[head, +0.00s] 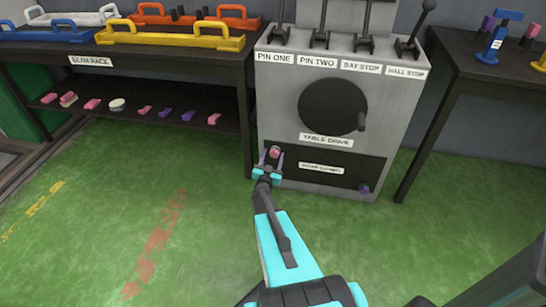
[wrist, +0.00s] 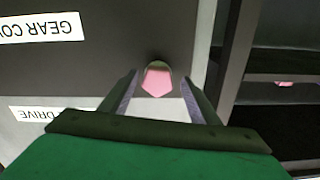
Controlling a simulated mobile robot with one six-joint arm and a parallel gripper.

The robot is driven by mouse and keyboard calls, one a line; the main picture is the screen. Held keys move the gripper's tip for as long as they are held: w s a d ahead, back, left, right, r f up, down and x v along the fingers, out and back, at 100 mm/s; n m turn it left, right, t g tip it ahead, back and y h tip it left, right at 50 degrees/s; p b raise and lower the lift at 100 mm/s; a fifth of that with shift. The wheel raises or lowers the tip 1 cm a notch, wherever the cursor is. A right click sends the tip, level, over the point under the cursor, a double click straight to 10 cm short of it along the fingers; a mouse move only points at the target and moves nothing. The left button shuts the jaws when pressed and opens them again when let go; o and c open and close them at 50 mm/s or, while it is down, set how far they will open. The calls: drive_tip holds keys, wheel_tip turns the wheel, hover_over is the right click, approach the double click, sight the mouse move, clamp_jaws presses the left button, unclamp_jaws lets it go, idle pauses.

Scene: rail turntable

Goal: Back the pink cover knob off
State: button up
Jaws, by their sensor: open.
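The pink cover knob (head: 275,152) sits at the upper left corner of the black gear cover (head: 335,183), low on the grey control cabinet. In the wrist view the pink knob (wrist: 157,80) shows a faceted end and lies between my two fingers in the picture. My gripper (head: 269,159) is open in front of the cover. Its fingertips (wrist: 158,88) lie to either side of the knob, with a gap on each side. I cannot tell how far they reach along it. A purple knob (head: 365,188) sits at the cover's lower right corner.
Above the cover are a dark table drive wheel (head: 332,106) with a handle and several levers. A dark rack (head: 150,80) at left holds trays and small pink and purple parts. A dark table (head: 490,65) stands at right. Green floor (head: 140,180) is open in front.

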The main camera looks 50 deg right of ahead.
drive_tip(key=shift+s+a, duration=0.1)
drive_tip(key=p+v, duration=0.2)
drive_tip(key=v, duration=1.1)
drive_tip(key=shift+a, duration=0.3)
